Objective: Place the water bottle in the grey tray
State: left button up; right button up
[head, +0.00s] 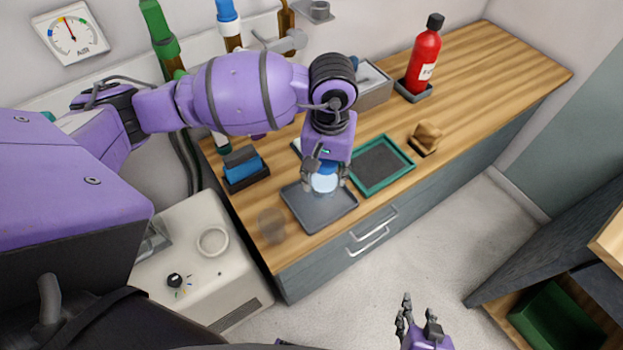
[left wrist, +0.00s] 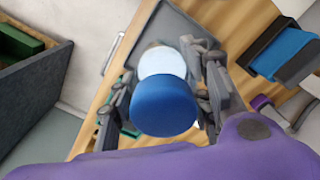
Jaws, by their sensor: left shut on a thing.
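My left gripper (head: 325,184) is shut on the water bottle (head: 323,185), which has a pale, clear body and a blue cap. It hangs over the grey tray (head: 297,210) on the wooden counter. In the left wrist view the blue cap (left wrist: 165,106) and pale body (left wrist: 162,61) sit between the fingers (left wrist: 163,88), with part of the grey tray (left wrist: 195,22) beyond. I cannot tell whether the bottle's base touches the tray. My right gripper (head: 419,322) is empty and open, low at the bottom edge, away from the counter.
A green-rimmed tray (head: 361,188) lies right of the grey tray. A blue and black block (head: 243,169) stands to its left, and a clear glass (head: 271,226) near the front edge.

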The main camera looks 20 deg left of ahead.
pick_arm(q)
jog(key=w+f, duration=0.1)
jog(key=w+f+b, duration=0.1)
jog(key=f, duration=0.1)
jog(key=w+f+b, duration=0.1)
jog(key=f, duration=0.1)
jog(key=f+b, duration=0.1)
jog(key=f, duration=0.1)
jog(key=w+f+b, duration=0.1)
jog(key=shift+w+d+f, duration=0.15)
jog(key=shift+w+f, duration=0.05)
jog(key=shift+f, duration=0.35)
jog(key=shift+r, duration=0.2)
jog(key=shift+w+f, duration=0.1)
jog(key=shift+f, duration=0.15)
jog(key=o, duration=1.3)
jog(key=shift+o, duration=0.3)
pick_arm(e)
jog(key=s+f, duration=0.1)
jog(key=d+f, duration=0.1)
jog(key=f, duration=0.1)
jog(key=s+d+f, duration=0.1)
jog(key=shift+s+f, duration=0.35)
